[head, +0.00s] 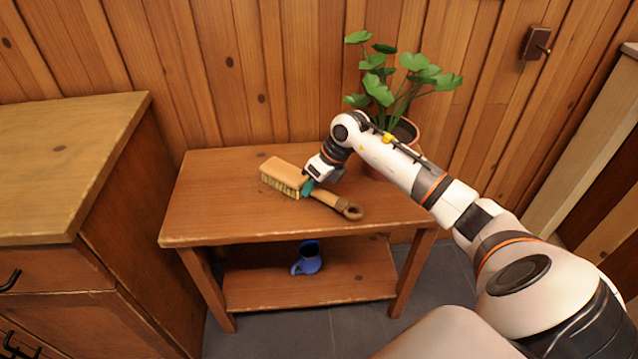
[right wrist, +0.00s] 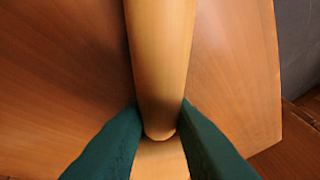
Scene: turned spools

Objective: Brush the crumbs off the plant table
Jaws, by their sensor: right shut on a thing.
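A wooden brush (head: 284,172) with pale bristles and a darker, looped handle is on or just above the plant table (head: 220,215); I cannot tell if the bristles touch the top. My right gripper (head: 308,186) is shut on the brush near where the handle meets the head. In the right wrist view the teal fingers of my right gripper (right wrist: 160,140) close on both sides of the brush's pale wood (right wrist: 160,60). No crumbs can be made out on the table top. My left gripper is not in view.
A potted plant (head: 381,88) stands at the table's back right, partly behind my right arm. A wooden cabinet (head: 60,165) stands at left. The table's left part looks bare.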

